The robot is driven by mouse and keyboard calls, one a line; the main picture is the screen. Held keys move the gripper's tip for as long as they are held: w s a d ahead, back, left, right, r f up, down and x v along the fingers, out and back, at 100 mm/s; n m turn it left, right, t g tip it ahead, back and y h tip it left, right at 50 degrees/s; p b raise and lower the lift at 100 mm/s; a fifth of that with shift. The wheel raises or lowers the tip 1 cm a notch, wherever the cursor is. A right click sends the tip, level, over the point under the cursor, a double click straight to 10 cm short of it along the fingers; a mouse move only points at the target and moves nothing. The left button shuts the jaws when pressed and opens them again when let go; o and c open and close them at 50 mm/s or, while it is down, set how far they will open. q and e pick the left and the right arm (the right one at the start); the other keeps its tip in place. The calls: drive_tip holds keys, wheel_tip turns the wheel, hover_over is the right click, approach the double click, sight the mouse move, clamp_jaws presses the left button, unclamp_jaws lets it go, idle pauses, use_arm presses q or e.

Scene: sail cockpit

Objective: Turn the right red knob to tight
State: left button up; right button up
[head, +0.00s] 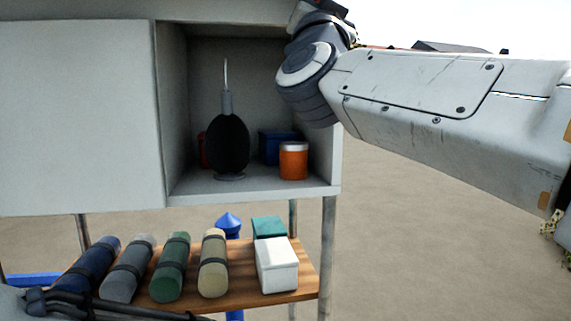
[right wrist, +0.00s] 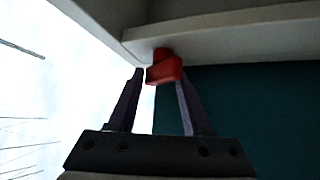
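In the right wrist view a red knob (right wrist: 165,70) hangs under a pale ledge. My right gripper (right wrist: 160,77) is open, with its dark fingertips at the knob's two sides. A gap shows between the left finger and the knob; the right fingertip overlaps the knob's lower right edge, and I cannot tell if it touches. The head view shows my right arm reaching in from the right to the top of a cabinet, but its gripper and the red knob are out of that view.
The grey cabinet (head: 80,115) has an open bay with a dark bulb-shaped pump (head: 228,145) and an orange jar (head: 293,162). Below, a wooden shelf (head: 308,282) carries several rolled bundles and a white box (head: 277,268). Open ground lies to the right.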

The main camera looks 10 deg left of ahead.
drive_tip(key=s+d+f+n+y+b, duration=0.2)
drive_tip(key=s+f+n+y+b, duration=0.55)
drive_tip(key=n+y, duration=0.25)
drive_tip(key=w+a+f+n+g, duration=0.1)
drive_tip(key=a+f+g, duration=0.2)
drive_tip(key=f, duration=0.5)
drive_tip(key=w+a+f+n+g, duration=0.1)
drive_tip(key=a+f+g, duration=0.2)
drive_tip(key=f+g, duration=0.2)
drive_tip(key=w+a+f+n+g+y+p, duration=0.1)
drive_tip(key=w+a+f+n+g, duration=0.1)
drive_tip(key=f, duration=1)
drive_tip(key=shift+a+f+g, duration=0.1)
drive_tip(key=shift+a+g, duration=0.45)
drive_tip(key=shift+g, duration=0.35)
drive_tip(key=shift+f, duration=0.6)
